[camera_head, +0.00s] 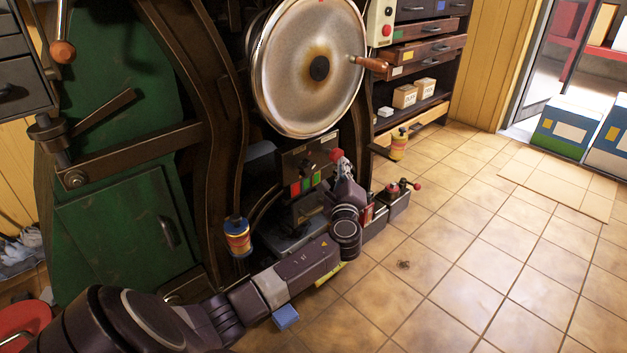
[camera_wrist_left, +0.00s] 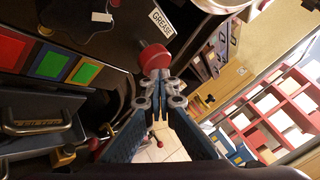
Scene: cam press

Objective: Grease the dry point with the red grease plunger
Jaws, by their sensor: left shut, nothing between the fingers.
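The red grease plunger (camera_wrist_left: 153,57) is a round red knob beside a white label reading GREASE (camera_wrist_left: 162,21). It also shows as a small red cap in the head view (camera_head: 337,155). My left gripper (camera_head: 343,167) is at the machine's front, just below the plunger. In the left wrist view its closed fingertips (camera_wrist_left: 157,77) meet at the knob's lower edge and overlap it in the picture, with nothing between them. I cannot tell whether they press on it. The dry point cannot be told for sure. My right gripper is not in view.
A large metal disc (camera_head: 290,90) with a brown-stained hub and wooden handle (camera_head: 369,64) stands above my left gripper. A box with red knobs (camera_head: 393,196) stands right. The tiled floor (camera_head: 480,240) is mostly clear.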

